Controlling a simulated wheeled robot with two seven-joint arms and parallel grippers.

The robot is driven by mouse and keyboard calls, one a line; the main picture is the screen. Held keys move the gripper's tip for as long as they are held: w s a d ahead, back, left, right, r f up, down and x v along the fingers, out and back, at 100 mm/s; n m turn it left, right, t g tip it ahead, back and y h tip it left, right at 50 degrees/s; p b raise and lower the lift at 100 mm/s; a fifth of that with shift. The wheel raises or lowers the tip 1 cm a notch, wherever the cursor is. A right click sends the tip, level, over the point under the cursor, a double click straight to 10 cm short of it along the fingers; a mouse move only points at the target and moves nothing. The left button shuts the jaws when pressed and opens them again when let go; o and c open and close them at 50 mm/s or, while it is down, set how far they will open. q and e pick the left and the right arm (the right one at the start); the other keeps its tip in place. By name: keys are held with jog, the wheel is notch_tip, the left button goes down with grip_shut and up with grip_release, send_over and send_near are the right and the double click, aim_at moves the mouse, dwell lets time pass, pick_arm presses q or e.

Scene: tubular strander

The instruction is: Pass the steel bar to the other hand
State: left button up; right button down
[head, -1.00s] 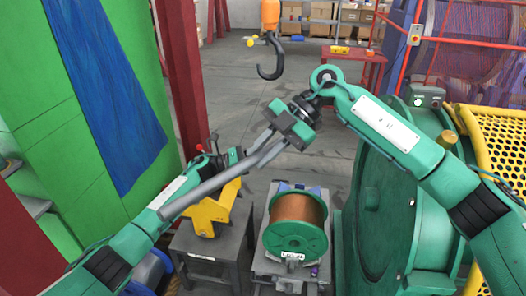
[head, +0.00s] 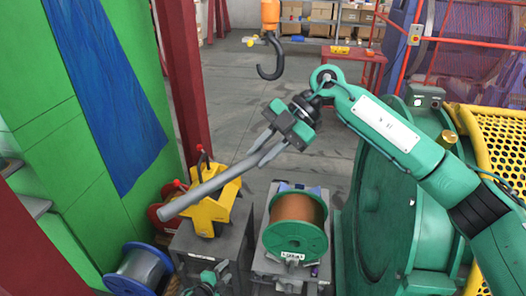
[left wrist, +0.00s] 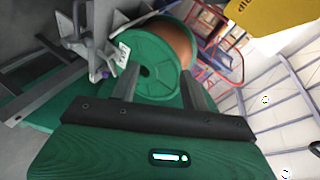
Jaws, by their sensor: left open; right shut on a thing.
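The steel bar (head: 205,189) is a grey rod in the middle of the head view, slanting down to the left. My right gripper (head: 272,150) is shut on the bar near its upper right end. The bar's lower left end is free in the air, in front of the yellow stand in the picture. My left gripper (head: 207,280) is low at the bottom edge of the head view, well below the bar and apart from it. In the left wrist view its two fingers (left wrist: 160,88) are spread, with nothing between them but the green spool behind.
A copper-wire spool with green flanges (head: 296,232) sits on a grey stand, also in the left wrist view (left wrist: 150,65). A yellow stand (head: 212,210) is on a grey table. A crane hook (head: 270,62) hangs behind. Large green machinery (head: 385,200) stands right.

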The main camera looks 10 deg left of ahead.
pick_arm(q)
jog(key=s+a+f+n+g+y, duration=0.25)
jog(key=s+f+n, duration=0.25)
jog(key=s+f, duration=0.55)
jog(key=s+a+f+n+g+y, duration=0.1)
jog(key=s+a+f+n+g, duration=0.2)
jog(key=s+f, duration=0.8)
jog(key=s+f+n+g, duration=0.1)
jog(key=s+n+g, duration=0.1)
jog(key=s, duration=0.9)
jog(key=s+f+n+g+y, duration=0.1)
jog(key=s+f+n+g, duration=0.1)
jog(key=s, duration=0.9)
jog(key=s+f+n+g, duration=0.1)
jog(key=s+n, duration=0.3)
jog(key=s, duration=0.7)
jog(key=shift+a+f+g+y, duration=0.25)
jog(key=shift+a+g+y, duration=0.1)
jog(key=shift+g, duration=0.3)
